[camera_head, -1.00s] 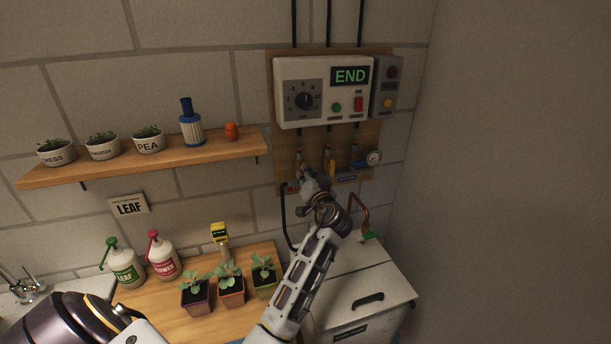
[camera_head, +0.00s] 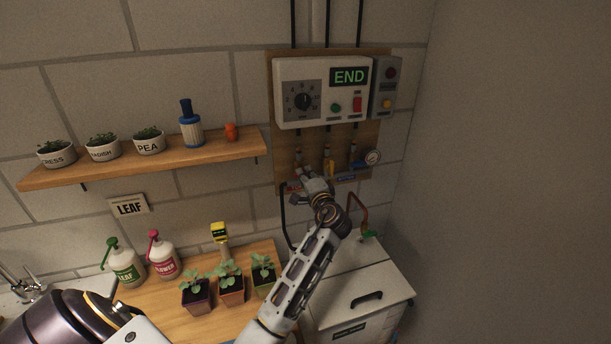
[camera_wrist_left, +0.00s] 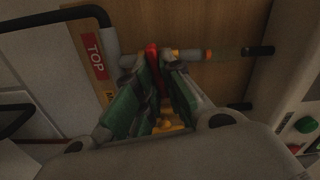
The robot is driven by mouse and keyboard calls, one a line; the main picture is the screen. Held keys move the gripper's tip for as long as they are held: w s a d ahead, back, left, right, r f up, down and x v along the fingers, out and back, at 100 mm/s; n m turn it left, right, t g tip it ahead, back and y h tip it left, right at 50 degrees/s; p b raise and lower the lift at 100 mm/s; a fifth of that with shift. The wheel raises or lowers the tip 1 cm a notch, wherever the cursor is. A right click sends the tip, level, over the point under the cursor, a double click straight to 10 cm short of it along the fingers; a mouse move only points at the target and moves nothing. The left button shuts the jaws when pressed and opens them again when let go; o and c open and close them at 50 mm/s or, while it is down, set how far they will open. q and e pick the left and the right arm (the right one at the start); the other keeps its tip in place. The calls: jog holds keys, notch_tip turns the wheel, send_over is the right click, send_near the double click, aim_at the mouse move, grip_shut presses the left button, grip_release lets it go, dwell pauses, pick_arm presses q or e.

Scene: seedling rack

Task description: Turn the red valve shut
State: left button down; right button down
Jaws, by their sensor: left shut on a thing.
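The red valve lever (camera_wrist_left: 153,58) shows in the left wrist view between the two green-padded fingers of my left gripper (camera_wrist_left: 154,82), which is shut on it. Its pipe runs across the wooden board beside a red label reading TOP (camera_wrist_left: 95,55). In the head view my left gripper (camera_head: 312,180) is at the lower left of the board (camera_head: 285,150), under the control box; its hand hides the red lever there. A yellow lever (camera_head: 331,168) and a blue lever (camera_head: 357,163) are to its right. My right gripper is not in view.
The control box (camera_head: 290,75) reads END above the valves. A shelf (camera_head: 150,160) with pots is at the left. Seedling pots (camera_head: 231,292) and a white cabinet (camera_head: 375,275) are below.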

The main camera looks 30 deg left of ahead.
pick_arm(q)
jog(key=shift+m, duration=1.1)
jog(key=shift+f, duration=0.1)
jog(key=c, duration=1.5)
grip_release()
jog(key=shift+w+d, duration=0.1)
jog(key=shift+c, duration=0.2)
jog(key=v, duration=1.2)
